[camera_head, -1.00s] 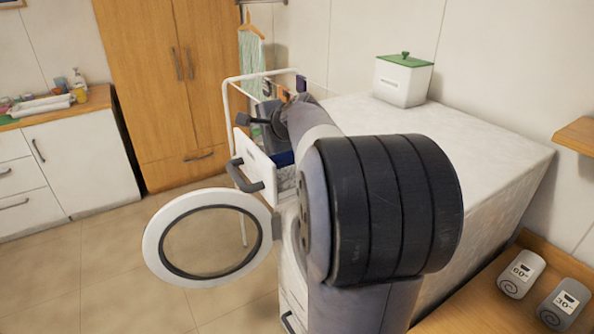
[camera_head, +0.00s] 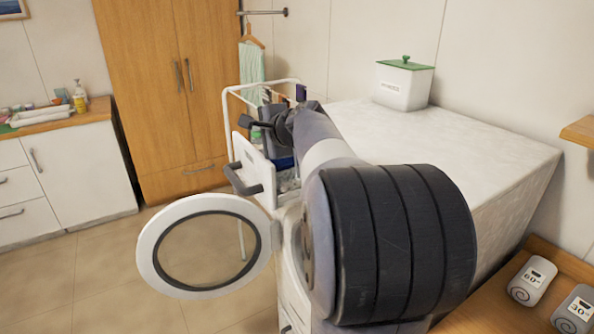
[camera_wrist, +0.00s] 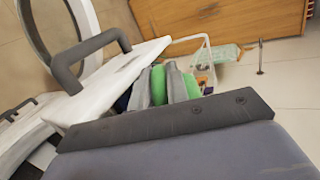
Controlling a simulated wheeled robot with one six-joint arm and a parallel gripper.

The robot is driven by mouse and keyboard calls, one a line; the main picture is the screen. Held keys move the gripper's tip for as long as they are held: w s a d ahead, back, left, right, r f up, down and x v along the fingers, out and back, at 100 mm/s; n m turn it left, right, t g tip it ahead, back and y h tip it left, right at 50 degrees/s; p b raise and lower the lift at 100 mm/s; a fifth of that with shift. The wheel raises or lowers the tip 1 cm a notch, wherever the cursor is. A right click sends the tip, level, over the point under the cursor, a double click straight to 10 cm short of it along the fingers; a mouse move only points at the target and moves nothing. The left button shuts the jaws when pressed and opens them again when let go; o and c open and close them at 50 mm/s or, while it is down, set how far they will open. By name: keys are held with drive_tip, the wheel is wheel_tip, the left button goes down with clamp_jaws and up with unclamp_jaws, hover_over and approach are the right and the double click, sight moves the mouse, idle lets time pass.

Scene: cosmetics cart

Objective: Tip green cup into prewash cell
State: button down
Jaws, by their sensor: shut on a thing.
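The washing machine's detergent drawer is pulled out; its white front with a grey handle (camera_head: 247,184) shows in the head view and also in the wrist view (camera_wrist: 118,78). My gripper (camera_head: 262,124) is over the drawer, shut on what seems to be the green cup (camera_head: 256,135). Only a small green sliver of it shows there, so its tilt and contents cannot be told. In the wrist view, green and grey shapes (camera_wrist: 158,85) stand behind the drawer front. Which is cup and which is drawer insert is unclear. The prewash cell cannot be picked out. A blue part (camera_head: 285,163) shows in the drawer.
The round machine door (camera_head: 150,250) hangs open below the drawer. A white rack (camera_head: 227,115) stands behind it. A white box with a green lid (camera_head: 404,82) stands on the machine top (camera_head: 440,130).

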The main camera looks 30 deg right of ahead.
drive_tip(key=shift+s+d+r+t+b, duration=0.15)
drive_tip(key=shift+s+t+b, duration=0.25)
drive_tip(key=shift+b, duration=1.2)
drive_tip(key=shift+s+d+r+t+b, duration=0.1)
drive_tip(key=shift+s+d+t+b, duration=0.3)
drive_tip(key=shift+b, duration=1.15)
drive_tip(key=shift+a+r+m+t+b, duration=0.2)
drive_tip(key=shift+m+t+b, duration=0.5)
drive_tip(key=shift+b, duration=1.85)
drive_tip(key=shift+d+r+t+b, duration=0.1)
drive_tip(key=shift+r+t+b, duration=0.2)
drive_tip(key=shift+b, duration=0.1)
drive_tip(key=shift+s+r+y+b, duration=0.1)
drive_tip(key=shift+r+y+b, duration=0.15)
drive_tip(key=shift+y+b, duration=0.1)
drive_tip(key=shift+t, duration=0.3)
